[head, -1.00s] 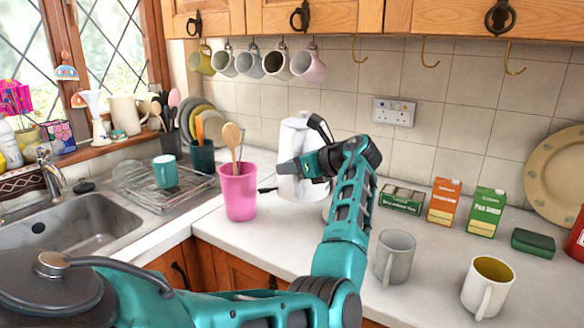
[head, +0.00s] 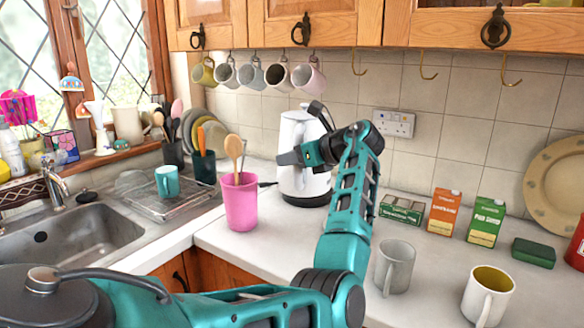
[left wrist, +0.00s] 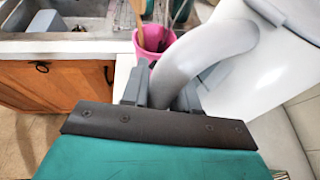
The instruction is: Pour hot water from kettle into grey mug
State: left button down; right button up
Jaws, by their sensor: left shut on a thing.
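The white kettle (head: 302,163) is upright near the back of the counter, with a dark round base (head: 306,200) at its bottom. I cannot tell whether the kettle rests on it. My left gripper (head: 292,157) is shut on the kettle's handle. In the left wrist view, the curved grey-white handle (left wrist: 210,52) runs down between the fingers (left wrist: 162,92), beside the kettle body (left wrist: 262,75). The grey mug (head: 395,267) stands upright on the counter, right of my left forearm and apart from the kettle. Its contents are not visible. My right gripper is out of view.
A pink cup with wooden spoons (head: 240,203) stands just left of the kettle. A white mug with a yellow inside (head: 488,295) stands right of the grey mug. Cartons (head: 444,212) line the back wall. Mugs hang from hooks (head: 278,77) above. The sink (head: 75,240) is left.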

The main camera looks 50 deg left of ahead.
aim_at(396, 258)
jog(key=k+l, duration=0.45)
jog(key=l, duration=0.25)
jog(key=k+l, duration=0.25)
jog(key=l, duration=0.1)
